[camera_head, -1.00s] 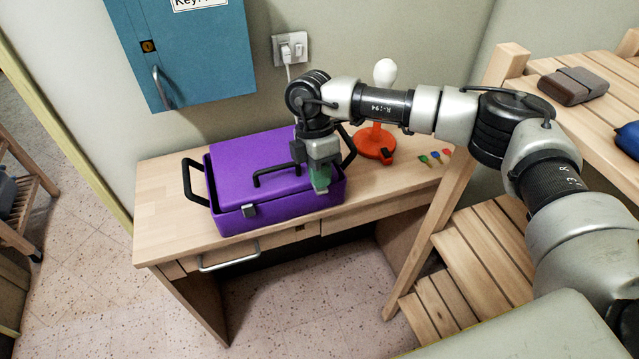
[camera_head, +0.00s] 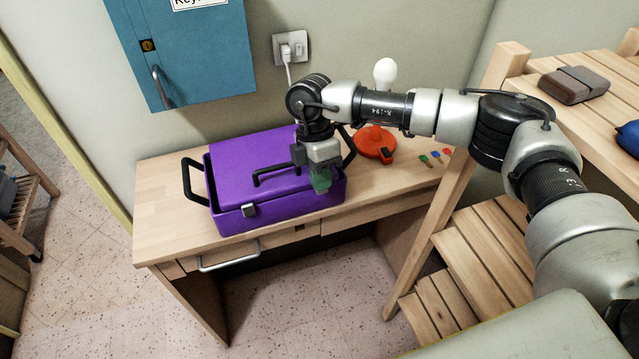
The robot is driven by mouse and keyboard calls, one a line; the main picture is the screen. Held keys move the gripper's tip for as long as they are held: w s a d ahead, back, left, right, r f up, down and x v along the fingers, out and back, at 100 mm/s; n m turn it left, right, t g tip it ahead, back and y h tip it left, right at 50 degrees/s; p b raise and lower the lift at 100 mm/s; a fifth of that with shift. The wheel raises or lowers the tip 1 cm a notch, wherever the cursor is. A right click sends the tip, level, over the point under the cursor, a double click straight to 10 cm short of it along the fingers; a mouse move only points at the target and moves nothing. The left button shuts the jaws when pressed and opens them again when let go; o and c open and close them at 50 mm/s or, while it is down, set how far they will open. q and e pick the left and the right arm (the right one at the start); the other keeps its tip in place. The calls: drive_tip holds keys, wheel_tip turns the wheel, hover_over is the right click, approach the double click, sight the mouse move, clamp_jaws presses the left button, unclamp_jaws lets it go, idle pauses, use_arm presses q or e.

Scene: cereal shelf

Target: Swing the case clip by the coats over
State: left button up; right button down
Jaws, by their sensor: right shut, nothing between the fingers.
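The purple case (camera_head: 283,212) lies on the wooden desk with its lid down and a black handle on its lid. One grey clip (camera_head: 249,210) shows at the left of its front. My right gripper (camera_head: 321,182) is at the right part of the case's front upper edge, its greenish fingertips shut with nothing between them. The gripper hides that part of the front, so a clip there cannot be seen. Whether the fingertips touch the case is unclear. No coats show. My left gripper is out of view.
An orange-red lamp (camera_head: 373,142) and small coloured keys (camera_head: 435,158) stand right of the case on the desk (camera_head: 165,222). A blue cabinet (camera_head: 190,60) hangs behind. A wooden slatted bench (camera_head: 480,250) is at right. The desk's left end is clear.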

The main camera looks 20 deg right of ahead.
drive_tip(key=shift+b+x, duration=0.4)
drive_tip(key=shift+x, duration=0.95)
drive_tip(key=shift+p+v, duration=1.25)
drive_tip(key=shift+v, duration=0.8)
drive_tip(key=b+v, duration=0.2)
drive_tip(key=v, duration=0.8)
drive_tip(key=shift+r, duration=0.3)
drive_tip(key=shift+w, duration=0.15)
